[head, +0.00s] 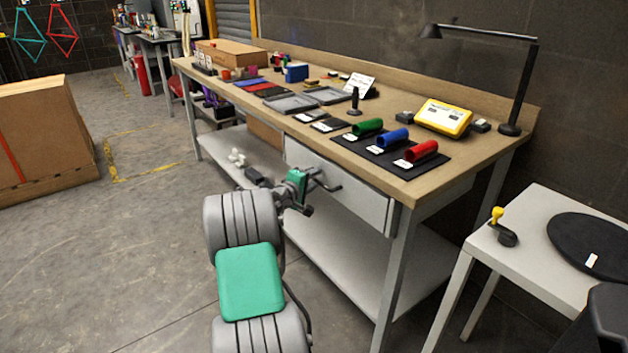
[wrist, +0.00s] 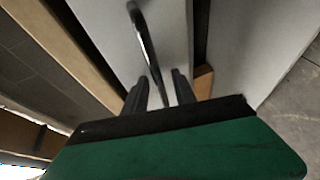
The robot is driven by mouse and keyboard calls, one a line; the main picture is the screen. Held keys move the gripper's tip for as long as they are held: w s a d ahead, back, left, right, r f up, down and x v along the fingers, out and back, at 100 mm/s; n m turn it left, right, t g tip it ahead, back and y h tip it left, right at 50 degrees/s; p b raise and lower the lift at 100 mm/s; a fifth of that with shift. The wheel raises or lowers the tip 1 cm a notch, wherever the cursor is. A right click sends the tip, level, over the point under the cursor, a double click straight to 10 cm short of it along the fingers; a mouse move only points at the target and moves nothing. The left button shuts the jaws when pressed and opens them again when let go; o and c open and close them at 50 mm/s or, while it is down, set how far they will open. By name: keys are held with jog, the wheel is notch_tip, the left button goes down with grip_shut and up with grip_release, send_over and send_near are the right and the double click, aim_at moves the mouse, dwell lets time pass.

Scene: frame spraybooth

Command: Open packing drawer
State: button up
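The packing drawer (head: 350,188) is a pale grey front under the wooden workbench top. It looks shut, close to flush with the bench. Its dark bar handle (head: 328,184) sticks out from the front. In the wrist view the drawer front (wrist: 100,30) lies ahead and the curved handle (wrist: 146,40) runs down between my two fingers. My gripper (head: 311,182) is at the handle, and it also shows in the wrist view (wrist: 160,88). The fingers are apart with gaps beside the handle. Whether either finger touches it is not clear.
The workbench (head: 408,190) carries green, blue and red tubes on a black mat, trays and a yellow device (head: 443,117). A lower shelf (head: 335,246) lies under the drawer. A white table (head: 535,250) stands at right. Floor in front of the bench is clear.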

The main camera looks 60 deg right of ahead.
grip_shut()
dwell(1.3)
